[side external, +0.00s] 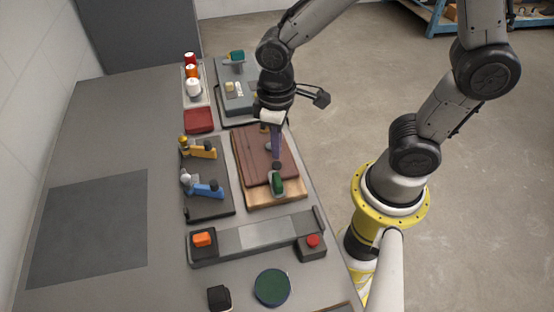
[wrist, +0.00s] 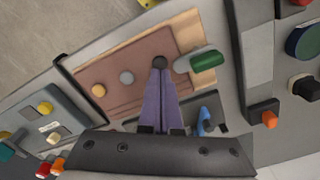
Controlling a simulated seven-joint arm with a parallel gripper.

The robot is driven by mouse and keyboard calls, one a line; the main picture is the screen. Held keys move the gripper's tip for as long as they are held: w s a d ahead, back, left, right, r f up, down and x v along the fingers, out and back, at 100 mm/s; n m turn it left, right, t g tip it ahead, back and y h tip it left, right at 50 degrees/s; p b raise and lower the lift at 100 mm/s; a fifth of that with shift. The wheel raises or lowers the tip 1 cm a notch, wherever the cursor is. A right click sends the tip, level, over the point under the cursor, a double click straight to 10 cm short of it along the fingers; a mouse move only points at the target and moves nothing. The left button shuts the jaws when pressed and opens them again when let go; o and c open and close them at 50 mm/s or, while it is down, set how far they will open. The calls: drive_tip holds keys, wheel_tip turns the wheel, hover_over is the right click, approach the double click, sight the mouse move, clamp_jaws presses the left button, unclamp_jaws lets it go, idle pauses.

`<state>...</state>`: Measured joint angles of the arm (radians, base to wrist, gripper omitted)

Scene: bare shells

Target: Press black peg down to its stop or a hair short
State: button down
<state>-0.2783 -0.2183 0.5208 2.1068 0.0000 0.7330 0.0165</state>
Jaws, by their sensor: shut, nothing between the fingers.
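The black peg (wrist: 159,63) stands in a brown board (side external: 248,150) on a light wooden base (side external: 288,197). It also shows in the side external view (side external: 277,165), just beneath my fingertips. My gripper (side external: 276,159) points down with its purple fingers shut and empty. In the wrist view my gripper (wrist: 159,72) has its tips right at the black peg, partly covering it. I cannot tell whether they touch it, or how far the peg is sunk. A grey peg (wrist: 126,77) and an orange peg (wrist: 98,90) stand in line with it on the board.
A green-handled part (wrist: 204,61) lies close beside the black peg. A toggle-clamp plate with blue (side external: 208,190) and yellow (side external: 203,151) handles stands left of the board. A grey rail (side external: 258,236) with an orange block and red button lies in front. The table's left side is clear.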

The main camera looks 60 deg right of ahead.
wheel_tip(320, 180, up, 4)
drive_tip(key=shift+r, duration=0.1)
idle(0.4)
wheel_tip(320, 180, up, 8)
drive_tip(key=m+t, duration=0.2)
drive_tip(key=t, duration=0.2)
hover_over(277, 164)
drive_tip(key=s+d, duration=0.2)
drive_tip(key=d, duration=0.3)
drive_tip(key=s+d+r+m+t, duration=0.1)
drive_tip(key=s+d+r, duration=0.1)
drive_tip(key=s, duration=0.4)
drive_tip(key=shift+t, duration=0.4)
drive_tip(key=shift+s+r, duration=0.1)
